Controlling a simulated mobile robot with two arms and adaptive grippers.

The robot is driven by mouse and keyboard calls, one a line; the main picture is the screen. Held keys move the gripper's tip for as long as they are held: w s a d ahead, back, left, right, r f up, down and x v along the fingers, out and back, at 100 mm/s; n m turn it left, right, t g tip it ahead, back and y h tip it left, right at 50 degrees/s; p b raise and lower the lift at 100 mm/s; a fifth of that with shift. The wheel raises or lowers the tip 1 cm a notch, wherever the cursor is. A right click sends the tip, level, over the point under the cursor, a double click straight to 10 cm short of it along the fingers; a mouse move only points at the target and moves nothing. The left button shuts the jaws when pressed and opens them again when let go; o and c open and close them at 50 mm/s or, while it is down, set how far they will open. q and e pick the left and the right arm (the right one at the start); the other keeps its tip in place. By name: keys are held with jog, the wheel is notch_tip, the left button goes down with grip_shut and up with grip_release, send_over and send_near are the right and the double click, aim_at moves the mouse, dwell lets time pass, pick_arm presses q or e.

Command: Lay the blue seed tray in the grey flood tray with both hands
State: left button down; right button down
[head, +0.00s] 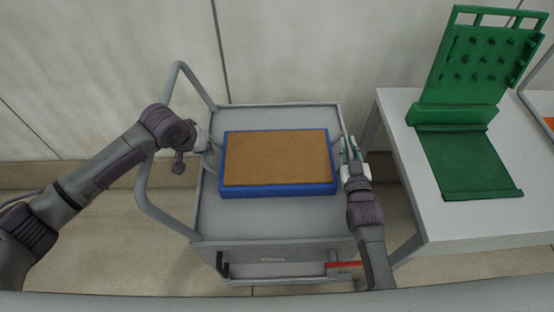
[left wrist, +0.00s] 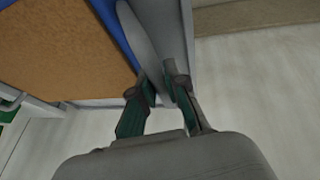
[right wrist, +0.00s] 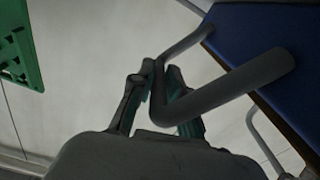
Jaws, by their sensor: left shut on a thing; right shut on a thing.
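The blue seed tray (head: 278,191), filled level with brown material, is over the middle of a grey trolley top (head: 270,222). It looks about level; I cannot tell whether it touches the top. Grey bar handles stick out from its two short sides. My left gripper (head: 208,148) is shut on the left handle (left wrist: 145,42), its fingers on either side of the bar in the left wrist view. My right gripper (head: 349,150) is shut on the right handle (right wrist: 240,84), gripping its bent bar in the right wrist view. I cannot identify a separate grey flood tray.
The trolley has a tubular push handle (head: 143,190) at the left. A white table (head: 465,218) stands close on the right with a green pegged stand (head: 478,62) and flat green base (head: 465,163). A wall is behind. The trolley's front strip is bare.

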pick_arm(q)
jog(key=shift+a, duration=0.15)
pick_arm(e)
jog(key=shift+f, duration=0.1)
